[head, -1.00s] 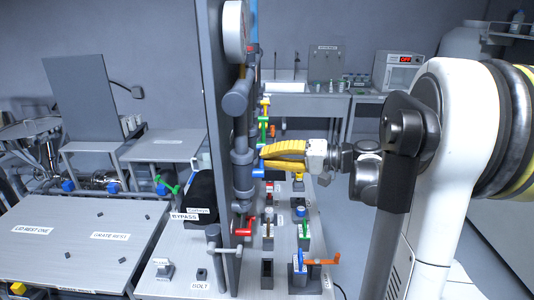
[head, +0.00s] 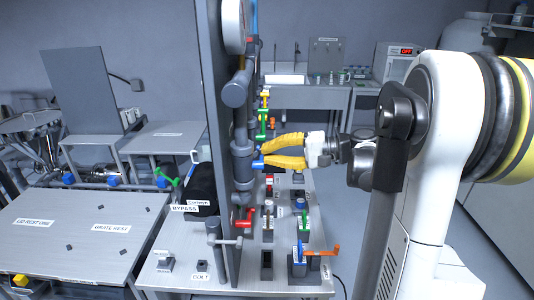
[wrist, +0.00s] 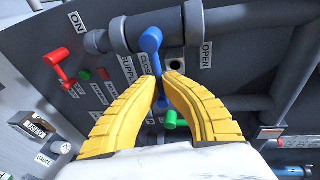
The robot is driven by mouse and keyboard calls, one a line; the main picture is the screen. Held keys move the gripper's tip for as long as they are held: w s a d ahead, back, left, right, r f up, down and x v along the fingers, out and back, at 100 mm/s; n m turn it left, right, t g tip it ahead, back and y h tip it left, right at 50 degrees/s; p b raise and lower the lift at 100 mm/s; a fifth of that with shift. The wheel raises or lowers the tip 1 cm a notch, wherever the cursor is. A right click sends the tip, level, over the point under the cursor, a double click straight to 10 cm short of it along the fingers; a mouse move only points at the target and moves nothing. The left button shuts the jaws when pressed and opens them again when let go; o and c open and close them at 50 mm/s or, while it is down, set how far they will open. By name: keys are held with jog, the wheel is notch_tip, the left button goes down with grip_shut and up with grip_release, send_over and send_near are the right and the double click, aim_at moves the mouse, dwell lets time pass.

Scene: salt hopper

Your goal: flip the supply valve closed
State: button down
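The supply valve's blue handle (wrist: 151,42) shows in the wrist view, on a grey pipe fitting against the dark panel. The labels SUPPLY and CLOSED are beside it, and OPEN is to its right. In the head view only a small blue part (head: 257,163) shows at the fingertips. My gripper (head: 263,154) has yellow fingers pointing left at the panel, tips apart with a gap between them. In the wrist view its fingers (wrist: 160,88) lie on both sides of the blue handle's shaft. Whether they touch it is unclear.
A red lever (wrist: 57,65) and a green handle (wrist: 175,121) are nearby on the panel. Grey pipes (head: 241,160) run along its edge. Below, a bench (head: 206,285) holds several small valves and an orange lever (head: 325,251).

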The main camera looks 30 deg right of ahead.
jog(key=c, duration=1.5)
grip_release()
jog(key=shift+w+a, duration=0.1)
jog(key=shift+a, duration=0.05)
jog(key=v, duration=1.2)
